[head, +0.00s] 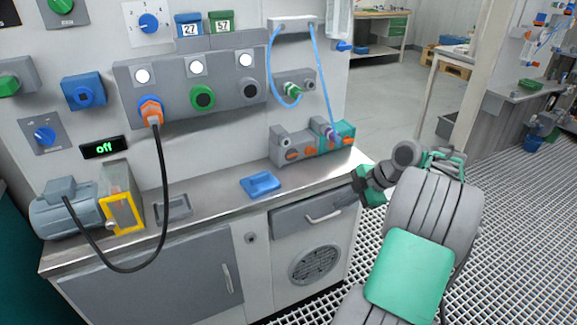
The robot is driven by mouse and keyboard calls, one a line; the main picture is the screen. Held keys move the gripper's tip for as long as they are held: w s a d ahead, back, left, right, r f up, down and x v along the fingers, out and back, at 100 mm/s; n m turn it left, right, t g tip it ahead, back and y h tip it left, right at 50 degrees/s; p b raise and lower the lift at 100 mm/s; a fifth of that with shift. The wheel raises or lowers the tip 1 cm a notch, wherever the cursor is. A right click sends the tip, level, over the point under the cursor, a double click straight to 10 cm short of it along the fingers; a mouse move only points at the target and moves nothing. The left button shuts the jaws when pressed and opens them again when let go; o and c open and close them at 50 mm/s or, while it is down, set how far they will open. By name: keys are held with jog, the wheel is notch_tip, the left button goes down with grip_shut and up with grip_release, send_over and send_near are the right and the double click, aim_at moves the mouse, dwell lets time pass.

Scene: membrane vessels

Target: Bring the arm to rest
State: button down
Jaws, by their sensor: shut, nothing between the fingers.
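My arm reaches up from the bottom right, with grey links and green covers, and folds over to the left at its top. My gripper (358,183) is small in the head view, at the right end of the steel counter (215,200), in front of its front edge. It is shut and I see nothing held in it. The fine shape of its fingertips is hard to make out. It appears clear of the counter, though the exact gap cannot be told.
A blue tray (260,184) lies on the counter. A grey and teal device (315,142) with blue tubes stands behind it. A motor with a yellow frame (121,212) stands at left, and a black cable (165,190) hangs before the cabinet. Grated floor (520,220) at right is open.

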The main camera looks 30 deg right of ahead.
jog(key=w+a+r+m+g+h+p, duration=0.1)
jog(key=w+a+r+m+p, duration=0.15)
jog(key=a+r, duration=0.3)
jog(key=w+a+r+m+g+p, duration=0.1)
jog(key=a+r+m+p, duration=0.2)
jog(key=a, duration=0.4)
jog(key=s+a+r+m+h+p, duration=0.1)
jog(key=s+a+r+m+p, duration=0.15)
jog(key=a, duration=0.35)
jog(key=s+a+r+m+p, duration=0.1)
jog(key=a+r+p, duration=0.25)
jog(key=a, duration=0.35)
jog(key=s+a+m+h+p, duration=0.1)
jog(key=s+a+m, duration=0.2)
jog(key=s, duration=0.2)
jog(key=s+a+r+m+h+p, duration=0.1)
jog(key=s+a+m+p, duration=0.1)
jog(key=s+m, duration=0.2)
jog(key=shift+s+a+r+g, duration=0.2)
jog(key=shift+s+a+g, duration=0.2)
jog(key=shift+s, duration=0.75)
jog(key=c, duration=2.1)
grip_release()
jog(key=shift+c, duration=0.2)
